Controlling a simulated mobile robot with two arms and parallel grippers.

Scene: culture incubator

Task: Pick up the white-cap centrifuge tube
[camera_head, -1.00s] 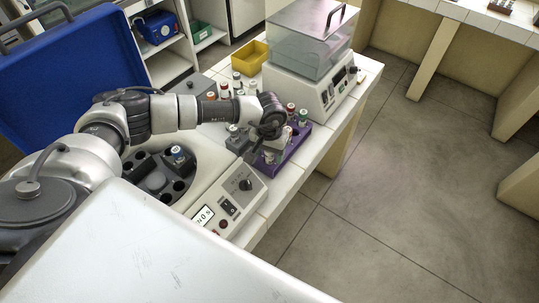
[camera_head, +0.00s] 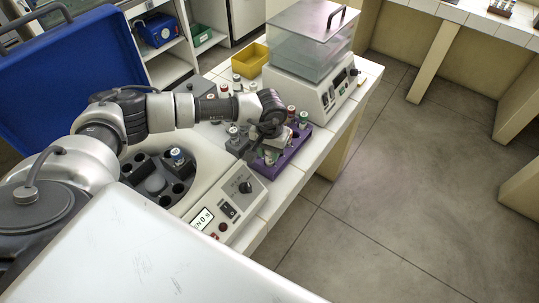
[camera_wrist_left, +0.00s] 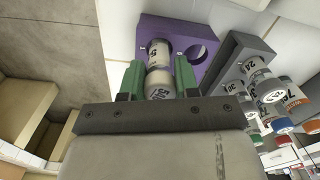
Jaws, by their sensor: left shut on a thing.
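My left gripper (camera_head: 264,156) is at the near end of the purple rack (camera_head: 297,149) on the white tiled bench. In the left wrist view, its green fingers (camera_wrist_left: 158,80) are shut on a pale centrifuge tube (camera_wrist_left: 157,55) with dark markings. The tube stands between the fingers at the purple rack (camera_wrist_left: 180,27), beside an empty hole. Its cap looks whitish, and I cannot tell whether its lower end is still in the rack. Other tubes, with red and green caps (camera_head: 303,117), stand at the rack's far side. My right gripper is not in view.
A grey rack (camera_wrist_left: 238,62) with several capped tubes stands close beside the purple rack. The centrifuge (camera_head: 205,180) with its open blue lid (camera_head: 75,80) is at the left. A lidded water bath (camera_head: 310,75) and yellow bin (camera_head: 250,60) stand behind. Floor at right is clear.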

